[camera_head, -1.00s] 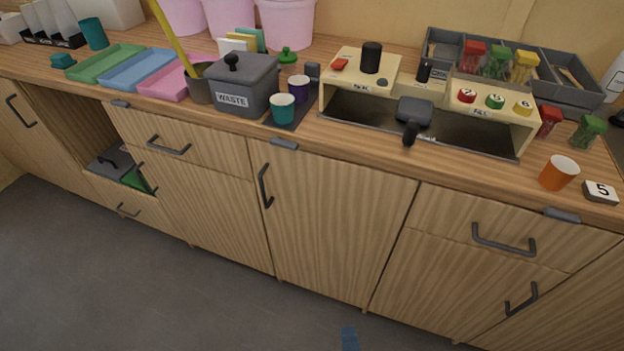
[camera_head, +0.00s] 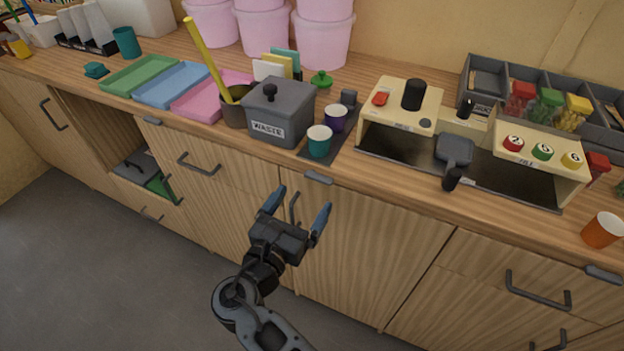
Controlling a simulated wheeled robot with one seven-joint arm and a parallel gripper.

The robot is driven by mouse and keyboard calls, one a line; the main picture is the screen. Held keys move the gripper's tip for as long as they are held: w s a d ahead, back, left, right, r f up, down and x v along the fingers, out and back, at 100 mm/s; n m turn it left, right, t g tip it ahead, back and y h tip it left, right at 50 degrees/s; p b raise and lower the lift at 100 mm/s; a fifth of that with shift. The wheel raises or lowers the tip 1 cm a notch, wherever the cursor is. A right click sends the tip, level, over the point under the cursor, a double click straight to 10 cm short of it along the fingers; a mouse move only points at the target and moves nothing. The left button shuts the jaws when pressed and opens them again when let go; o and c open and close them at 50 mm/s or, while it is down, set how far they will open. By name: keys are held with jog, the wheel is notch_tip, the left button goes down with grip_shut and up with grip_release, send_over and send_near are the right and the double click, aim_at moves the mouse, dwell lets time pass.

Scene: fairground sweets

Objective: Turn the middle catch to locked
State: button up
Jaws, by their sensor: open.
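The middle catch (camera_head: 319,177) is a small flat grey tab at the counter's front edge, above a wooden cupboard door (camera_head: 360,240). It lies lengthwise along the edge; its locked or unlocked marking cannot be read. Similar catches sit further left (camera_head: 151,120) and right (camera_head: 603,274). My gripper (camera_head: 297,211) has blue fingertips spread apart with nothing between them. It shows in front of the cupboard door, just below the middle catch in the picture and apart from it. It partly hides the door's dark handle (camera_head: 294,207).
On the counter above the catch stand a teal cup (camera_head: 319,141), a purple cup (camera_head: 335,119) and a grey waste bin (camera_head: 281,110). A cream machine (camera_head: 400,108) with a dark scoop (camera_head: 454,152) stands to the right. The floor in front is clear.

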aim_at(317, 180)
jog(key=x, duration=0.6)
jog(key=shift+w, duration=0.1)
jog(key=c, duration=1)
jog(key=shift+c, duration=0.2)
